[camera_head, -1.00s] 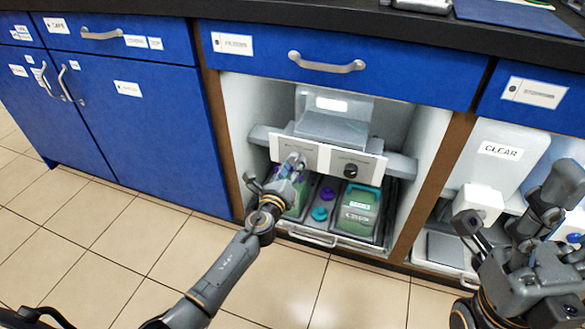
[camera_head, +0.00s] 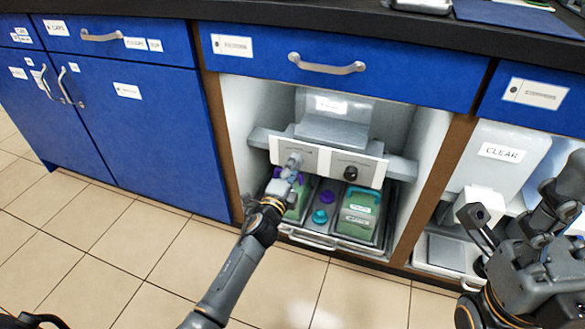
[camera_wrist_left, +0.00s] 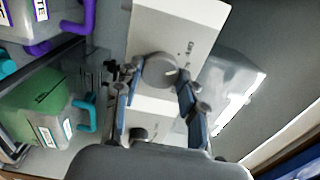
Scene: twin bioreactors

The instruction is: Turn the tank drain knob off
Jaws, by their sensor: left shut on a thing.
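A white control panel (camera_head: 372,172) spans the open cabinet bay, with a black knob (camera_head: 350,173) on its right part. The other knob (camera_wrist_left: 138,133) shows lower in that view, behind the fingers. My right gripper (camera_head: 478,222) is at the right, apart from the panel; its finger opening is unclear.
Green containers stand below the panel, one with a teal handle (camera_head: 362,212), one partly behind my left gripper. A tray (camera_head: 310,240) holds these. A bay marked CLEAR (camera_head: 500,151) is at right.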

